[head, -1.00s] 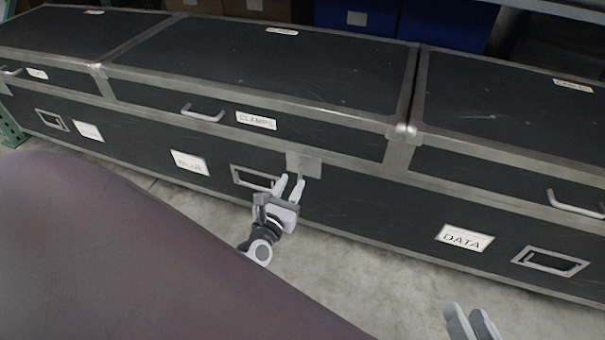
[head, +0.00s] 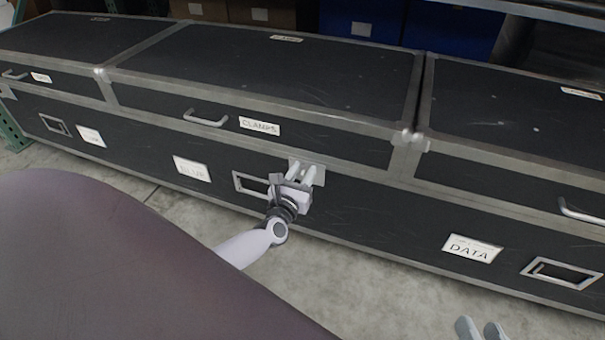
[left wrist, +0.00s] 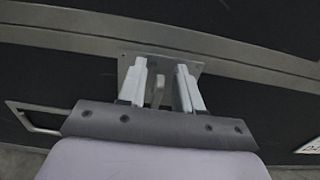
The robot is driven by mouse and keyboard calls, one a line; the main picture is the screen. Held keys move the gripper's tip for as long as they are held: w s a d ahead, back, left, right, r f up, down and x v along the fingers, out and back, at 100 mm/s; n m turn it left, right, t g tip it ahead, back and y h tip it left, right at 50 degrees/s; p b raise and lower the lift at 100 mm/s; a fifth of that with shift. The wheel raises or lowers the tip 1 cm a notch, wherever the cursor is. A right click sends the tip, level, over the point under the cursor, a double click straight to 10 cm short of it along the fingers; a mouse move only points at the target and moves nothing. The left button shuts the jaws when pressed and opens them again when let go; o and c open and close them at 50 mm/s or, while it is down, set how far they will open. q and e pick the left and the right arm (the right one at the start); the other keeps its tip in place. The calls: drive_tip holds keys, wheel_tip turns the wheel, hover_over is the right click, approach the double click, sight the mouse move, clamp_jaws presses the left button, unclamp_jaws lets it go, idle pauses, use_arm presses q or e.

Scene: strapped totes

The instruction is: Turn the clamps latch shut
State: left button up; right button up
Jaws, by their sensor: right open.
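The clamps case (head: 265,65) is the middle black lidded case, with a CLAMPS label (head: 260,126) and its lid down. Its latch is a small grey upright tab (left wrist: 158,92) on a metal plate (left wrist: 200,67), seen in the left wrist view. My left gripper (head: 307,174) is at the plate, open, with one finger on each side of the tab and gaps between. In the head view the gripper hides the tab. My right gripper (head: 482,327) is open and empty at the bottom edge, away from the cases.
Matching lidded sections stand left (head: 50,40) and right (head: 520,110). The clamps lid has a handle (head: 206,119). Recessed frames (head: 250,184) and a DATA label (head: 472,249) are on the front. Blue bins (head: 450,28) stand behind. Floor in front is clear.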

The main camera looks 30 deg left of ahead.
sight(316, 175)
use_arm(q)
clamp_jaws()
drive_tip(key=shift+d+m, duration=0.1)
drive_tip(key=shift+m, duration=0.2)
drive_tip(key=m, duration=0.2)
drive_tip(key=shift+d+f+m, duration=0.1)
drive_tip(key=shift+d+m, duration=0.15)
drive_tip(key=shift+m, duration=0.05)
drive_tip(key=f+m, duration=0.1)
drive_tip(key=m, duration=0.4)
drive_tip(key=d+m, duration=0.1)
drive_tip(key=m, duration=0.4)
drive_tip(key=d+f+m, duration=0.1)
drive_tip(key=m, duration=0.3)
drive_tip(key=shift+w+f+m+b, duration=0.25)
drive_tip(key=shift+f+m+b, duration=0.05)
drive_tip(key=shift+f+m, duration=0.1)
